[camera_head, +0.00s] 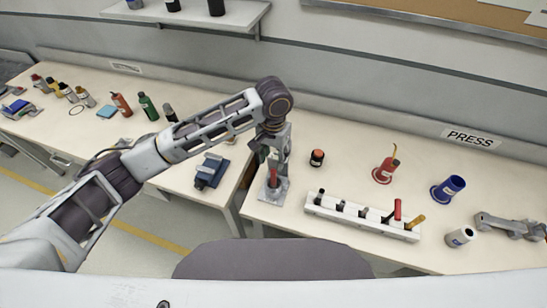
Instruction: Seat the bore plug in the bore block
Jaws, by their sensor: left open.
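My left gripper (263,153) is open, over a grey press-like stand (282,147) near the left edge of the right-hand table. A red upright cylinder (273,179), which looks like the bore plug, is at the stand's base, below the gripper. The grey base (273,194) around its foot may be the bore block. The arm and stand partly hide this spot, and I cannot tell whether the cylinder sits in a bore or how deep. The fingers appear apart from it.
A white rack (362,215) with several tools stands right of the press.

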